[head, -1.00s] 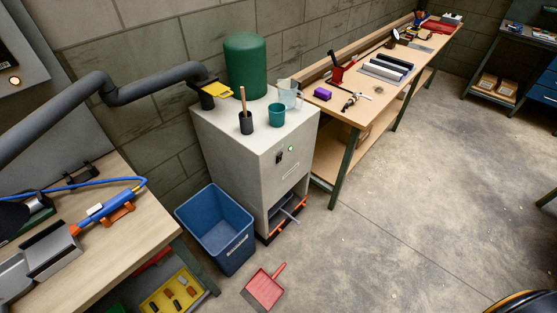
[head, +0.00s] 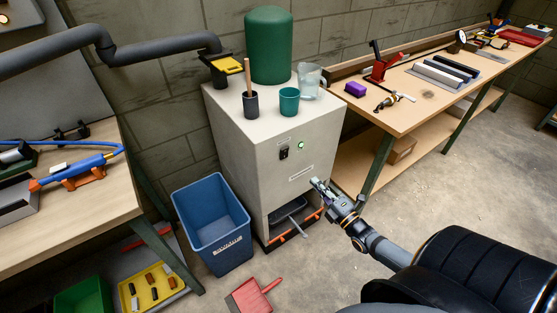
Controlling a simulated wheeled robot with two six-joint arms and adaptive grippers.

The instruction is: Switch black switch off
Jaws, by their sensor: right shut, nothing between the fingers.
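The black switch (head: 284,153) is on the front face of the pale grey cabinet (head: 250,175), in the head view. The switch's rocker position is too small to tell. My right gripper (head: 318,184) is shut and empty. It shows in front of the cabinet's right edge, lower and to the right of the switch, apart from it in the picture. My left gripper is not in view.
On the cabinet stand a green cylinder (head: 269,45), a dark cup with a stick (head: 250,104), a teal cup (head: 289,101) and a clear jug (head: 310,80). A blue bin (head: 212,222) and a red dustpan (head: 252,296) are on the floor. A workbench (head: 420,112) is to the right.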

